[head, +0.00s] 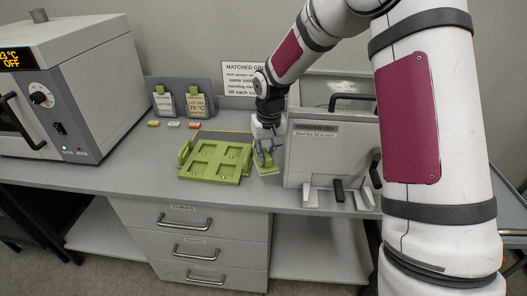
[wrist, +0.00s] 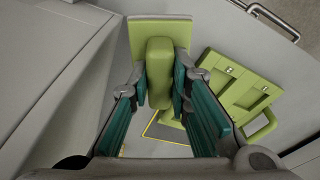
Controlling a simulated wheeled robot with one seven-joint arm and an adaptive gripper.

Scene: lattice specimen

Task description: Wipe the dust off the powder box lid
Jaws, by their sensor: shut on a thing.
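The grey powder box (head: 330,158), with its name label on the front, stands on the bench right of my gripper. A pale panel with a dark frame (head: 335,87) shows above and behind its front; I cannot tell whether this is the lid, and no dust can be made out. My gripper (head: 266,147) is beside the box's left side, pointing down. It is shut on the upright grip of a green wiper-like tool (wrist: 160,72), whose flat plate lies beyond the fingers in the wrist view. I cannot tell whether the tool touches the bench.
A green tray with square recesses (head: 214,160) lies just left of my gripper. An oven (head: 68,88) stands at the far left. The bench front left of the tray is clear.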

